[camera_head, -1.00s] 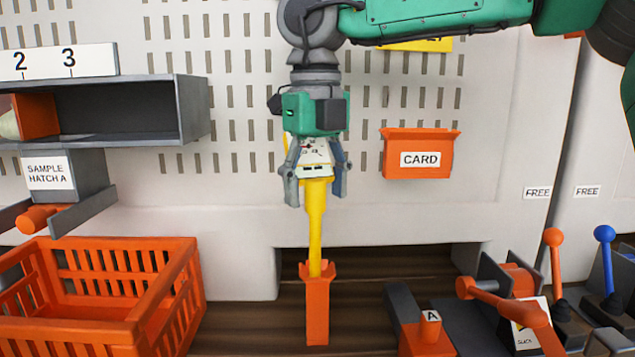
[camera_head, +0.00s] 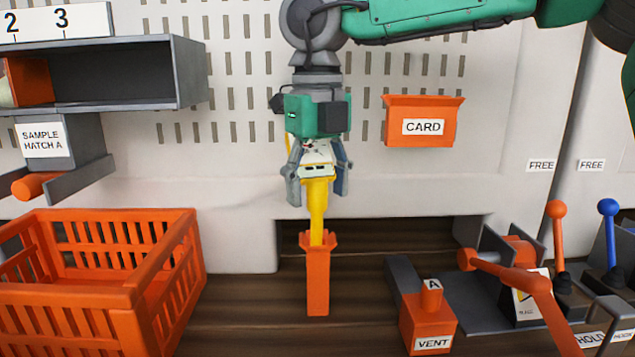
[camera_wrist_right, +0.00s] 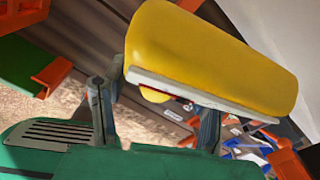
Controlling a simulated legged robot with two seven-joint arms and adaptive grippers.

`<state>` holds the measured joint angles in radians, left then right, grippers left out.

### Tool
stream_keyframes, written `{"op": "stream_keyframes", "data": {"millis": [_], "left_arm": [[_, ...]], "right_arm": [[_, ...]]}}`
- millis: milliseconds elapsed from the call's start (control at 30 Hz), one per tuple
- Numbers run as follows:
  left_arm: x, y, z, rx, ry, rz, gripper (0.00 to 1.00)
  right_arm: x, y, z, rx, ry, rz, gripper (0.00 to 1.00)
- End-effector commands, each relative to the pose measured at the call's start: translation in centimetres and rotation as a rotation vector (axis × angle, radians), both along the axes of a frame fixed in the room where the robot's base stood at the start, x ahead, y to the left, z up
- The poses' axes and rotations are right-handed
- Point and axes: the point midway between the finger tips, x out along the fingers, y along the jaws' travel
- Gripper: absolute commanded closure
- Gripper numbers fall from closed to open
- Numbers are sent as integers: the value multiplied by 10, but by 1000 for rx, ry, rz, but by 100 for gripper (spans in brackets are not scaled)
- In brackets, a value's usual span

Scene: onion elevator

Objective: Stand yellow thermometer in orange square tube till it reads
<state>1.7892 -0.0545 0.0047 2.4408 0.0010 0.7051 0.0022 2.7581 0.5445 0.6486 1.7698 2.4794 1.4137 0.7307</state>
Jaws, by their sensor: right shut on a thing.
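The yellow thermometer (camera_head: 317,200) is upright in the head view, with a pale display head and a yellow stem. My right gripper (camera_head: 318,180) is shut on its head. The lower end of the stem is hidden inside the mouth of the orange square tube (camera_head: 317,283), which stands upright on the wooden surface. In the right wrist view the thermometer's yellow head (camera_wrist_right: 205,65) is large between the fingers of my right gripper (camera_wrist_right: 155,115). The reading on the display is too small to tell. My left gripper is not in view.
An orange crate (camera_head: 125,300) stands at left of the tube. The orange VENT block (camera_head: 428,325) and orange and blue levers (camera_head: 607,240) are at right. A CARD holder (camera_head: 423,125) hangs on the wall. Bare wood lies around the tube.

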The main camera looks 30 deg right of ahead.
Motion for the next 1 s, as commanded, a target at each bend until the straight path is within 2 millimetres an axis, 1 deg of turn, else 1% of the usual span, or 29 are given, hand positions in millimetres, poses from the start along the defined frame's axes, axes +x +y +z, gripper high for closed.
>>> {"op": "stream_keyframes", "data": {"millis": [433, 467, 500, 533, 833, 933, 1000], "left_arm": [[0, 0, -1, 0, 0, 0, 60], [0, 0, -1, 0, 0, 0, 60], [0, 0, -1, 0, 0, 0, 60], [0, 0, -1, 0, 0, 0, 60], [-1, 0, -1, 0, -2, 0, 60], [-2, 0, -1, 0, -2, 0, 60], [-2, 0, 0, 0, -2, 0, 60]], "right_arm": [[0, 0, -3, 1, 0, 0, 97], [0, 0, -3, 1, 0, 0, 41], [0, 0, -3, 1, 0, 0, 27], [0, 0, -3, 1, 0, 0, 24], [0, 0, -2, 0, 0, 0, 24], [1, 0, 5, 0, -1, -1, 24], [1, 0, 14, 1, -3, -1, 24]]}}
